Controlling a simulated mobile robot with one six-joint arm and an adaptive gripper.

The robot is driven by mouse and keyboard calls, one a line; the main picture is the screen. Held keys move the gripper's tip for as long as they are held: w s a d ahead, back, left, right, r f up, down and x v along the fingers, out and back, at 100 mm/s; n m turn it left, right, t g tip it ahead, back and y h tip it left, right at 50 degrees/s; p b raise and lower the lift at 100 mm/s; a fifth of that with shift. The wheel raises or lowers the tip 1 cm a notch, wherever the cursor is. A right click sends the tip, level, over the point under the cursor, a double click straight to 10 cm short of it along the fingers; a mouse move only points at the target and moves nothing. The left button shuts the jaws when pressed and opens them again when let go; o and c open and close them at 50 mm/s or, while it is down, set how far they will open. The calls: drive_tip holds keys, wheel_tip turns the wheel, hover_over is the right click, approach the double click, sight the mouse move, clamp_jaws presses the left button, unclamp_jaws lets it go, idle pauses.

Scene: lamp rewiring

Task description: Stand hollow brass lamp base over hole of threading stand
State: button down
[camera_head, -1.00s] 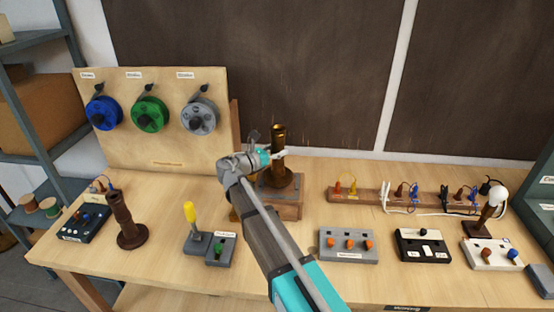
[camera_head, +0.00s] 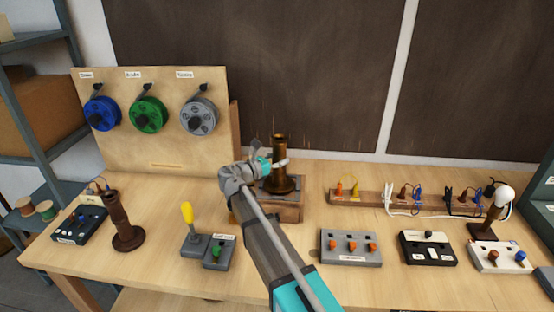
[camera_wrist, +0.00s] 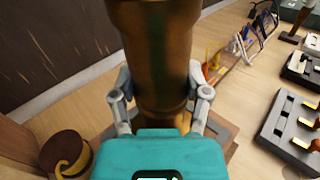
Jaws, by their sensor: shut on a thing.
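The brass lamp base (camera_head: 279,150) is an upright brown-gold column with a wide round foot, at the middle of the table. My gripper (camera_head: 272,163) is shut on its column, with a finger on each side in the wrist view (camera_wrist: 161,100). The threading stand (camera_head: 288,212) is a wooden block with a grey top plate, directly below the lamp base. The foot is over the stand's top and appears to be at or very near the plate. The stand's hole is hidden under the foot, so I cannot tell how well they line up.
A dark lamp base (camera_head: 124,222) stands at the left. Blue, green and grey spools (camera_head: 198,116) hang on a wooden board behind. A grey box with a yellow-handled lever (camera_head: 190,224) stands front left. A wooden rail with plugs (camera_head: 400,198) and several switch boxes (camera_head: 348,246) lie right.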

drive_tip(key=shift+c, duration=0.3)
unclamp_jaws()
drive_tip(key=shift+s, duration=0.1)
drive_tip(key=v, duration=0.7)
drive_tip(key=shift+s+a, duration=0.1)
drive_tip(key=shift+a, duration=0.05)
idle(0.5)
